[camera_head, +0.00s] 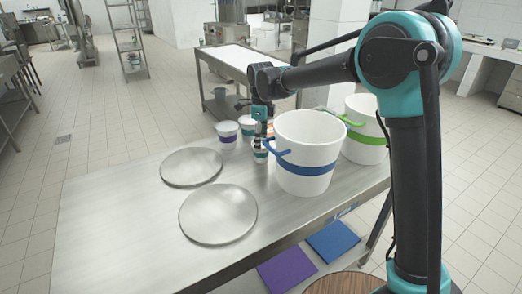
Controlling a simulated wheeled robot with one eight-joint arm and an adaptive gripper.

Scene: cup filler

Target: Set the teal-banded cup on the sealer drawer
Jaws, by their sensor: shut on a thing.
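My gripper (261,140) points down over the steel table, just left of the big blue-banded bucket. It is shut on a small white cup (260,156) whose band looks teal; the gripper covers part of this cup. I cannot tell if the cup touches the table. A white cup with a purple band (228,134) stands just to the left. Another small cup (247,127) stands between them, partly behind my gripper, its band hard to make out. I cannot make out the sealer drawer in this view.
A white bucket with a blue band and handle (306,150) stands close right of my gripper. A green-banded bucket (366,125) is behind it. Two round metal lids (191,166) lie on the left of the steel table (110,215). A white-topped table (240,55) stands behind.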

